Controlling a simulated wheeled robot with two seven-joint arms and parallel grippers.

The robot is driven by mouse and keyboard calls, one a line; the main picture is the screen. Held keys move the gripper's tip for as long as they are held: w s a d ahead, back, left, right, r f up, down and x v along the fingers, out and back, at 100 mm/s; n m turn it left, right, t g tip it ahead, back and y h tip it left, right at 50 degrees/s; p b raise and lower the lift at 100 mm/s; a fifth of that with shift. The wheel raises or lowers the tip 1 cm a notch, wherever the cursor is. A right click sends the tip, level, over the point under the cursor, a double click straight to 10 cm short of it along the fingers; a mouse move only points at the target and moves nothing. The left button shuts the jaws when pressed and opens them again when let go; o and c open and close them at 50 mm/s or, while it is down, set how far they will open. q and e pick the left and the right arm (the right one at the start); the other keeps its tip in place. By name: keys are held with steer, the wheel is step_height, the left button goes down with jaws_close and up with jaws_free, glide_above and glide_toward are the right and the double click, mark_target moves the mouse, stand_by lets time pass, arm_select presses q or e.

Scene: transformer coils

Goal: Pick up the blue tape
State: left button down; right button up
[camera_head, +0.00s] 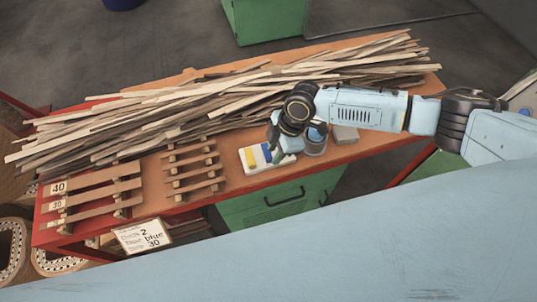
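The blue tape (267,153) shows as a small blue patch on a white holder (248,168) near the front edge of the table. A yellow tape (250,157) stands just left of it. My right gripper (278,148) reaches in from the right and is over the right end of the holder, beside the blue tape. Its fingers are small and partly hidden by the wrist, so I cannot tell whether they are open or touching the tape. My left gripper is not in view.
A long pile of wooden strips (150,115) covers the back of the table. Wooden racks (192,170) stand to the left of the holder. A round grey-blue container (316,140) and a grey block (345,133) are close on the right.

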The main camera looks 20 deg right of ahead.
mark_target(271, 160)
steer(key=x, duration=0.3)
steer(key=shift+a+f, duration=0.1)
steer(key=shift+c, duration=0.5)
jaws_close()
